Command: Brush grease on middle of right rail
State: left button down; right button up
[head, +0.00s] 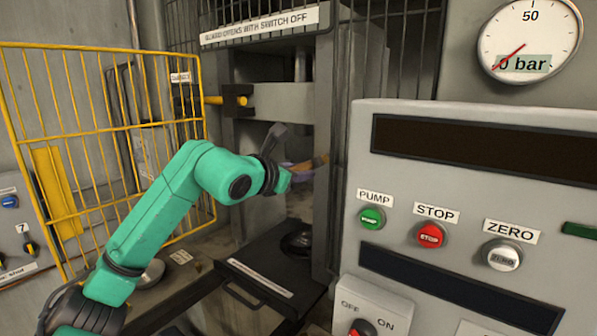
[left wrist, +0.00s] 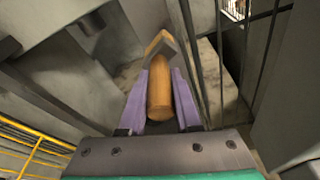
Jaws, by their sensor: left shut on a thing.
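My left gripper (head: 303,168) reaches into the open front of the press in the head view. It is shut on a brush (head: 320,160) with an orange-brown wooden handle. In the left wrist view the purple fingers (left wrist: 160,100) hold the brush handle (left wrist: 159,95) between them, with the brush's angular end (left wrist: 160,45) pointing away. The brush tip is close to the right upright (head: 325,125) of the press frame; I cannot tell if it touches. The right rail cannot be clearly told apart from this upright, and no grease is discernible. My right gripper is not in view.
A yellow mesh guard (head: 100,130) stands open at the left. A grey control panel (head: 470,200) with pump, stop and zero buttons fills the right. A black tray (head: 268,275) lies below the press opening. A gauge (head: 528,42) is at upper right.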

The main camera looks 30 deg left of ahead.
pick_arm(q)
jog(key=shift+w+d+p, duration=0.1)
jog(key=shift+w+p, duration=0.35)
jog(key=shift+w, duration=0.2)
notch_tip(320, 180, down, 24)
jog(key=b, duration=2.4)
notch_tip(320, 180, up, 15)
jog(key=p, duration=1.3)
jog(key=shift+r, duration=0.2)
dwell(0.5)
notch_tip(320, 180, up, 9)
jog(key=p, duration=0.8)
